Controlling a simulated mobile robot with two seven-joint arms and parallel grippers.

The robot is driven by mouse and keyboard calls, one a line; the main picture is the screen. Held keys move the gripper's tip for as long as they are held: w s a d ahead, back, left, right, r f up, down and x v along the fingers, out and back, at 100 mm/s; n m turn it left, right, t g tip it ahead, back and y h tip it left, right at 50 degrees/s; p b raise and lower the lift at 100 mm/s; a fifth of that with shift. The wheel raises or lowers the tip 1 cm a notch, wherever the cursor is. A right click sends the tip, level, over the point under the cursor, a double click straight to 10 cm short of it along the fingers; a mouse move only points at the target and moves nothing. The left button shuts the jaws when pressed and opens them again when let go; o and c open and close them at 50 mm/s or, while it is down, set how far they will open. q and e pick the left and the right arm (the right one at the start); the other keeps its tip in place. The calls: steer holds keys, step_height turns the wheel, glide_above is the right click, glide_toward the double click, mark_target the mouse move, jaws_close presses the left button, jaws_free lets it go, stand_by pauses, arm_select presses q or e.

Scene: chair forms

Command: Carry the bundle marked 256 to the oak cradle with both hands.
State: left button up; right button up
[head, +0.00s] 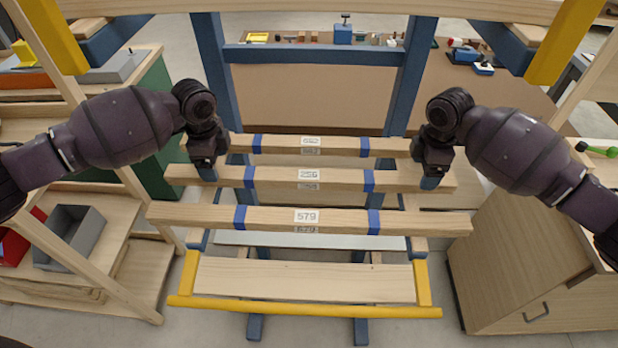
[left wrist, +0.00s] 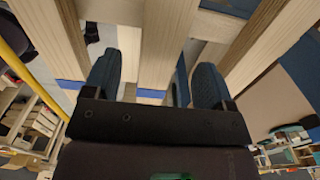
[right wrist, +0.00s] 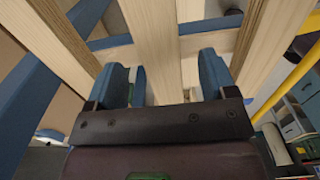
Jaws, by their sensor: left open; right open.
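The bundle marked 256 (head: 278,176) is the middle of three pale wood bundles with blue bands, lying crosswise on a blue frame. My left gripper (head: 207,173) is open at its left end. My right gripper (head: 431,180) is open at its right end. In the left wrist view a pale beam (left wrist: 160,45) runs between the open fingers (left wrist: 155,85). In the right wrist view a beam (right wrist: 152,45) likewise lies between the fingers (right wrist: 163,80). I cannot tell whether any finger touches it. I cannot identify the oak cradle with certainty.
The bundle marked 579 (head: 270,216) lies in front, and another bundle (head: 285,144) with a blurred label lies behind. Lower in front is a pale board (head: 305,280) with a yellow rail (head: 305,309). A wooden cabinet (head: 530,270) stands right; a shelf with a grey bin (head: 70,238) stands left.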

arm_select(q)
steer(key=shift+f, duration=2)
arm_select(e)
steer(key=shift+f, duration=1.95)
arm_select(q)
steer(key=shift+c, duration=0.4)
arm_select(e)
steer(key=shift+c, duration=0.4)
arm_select(q)
jaws_close()
arm_select(e)
jaws_close()
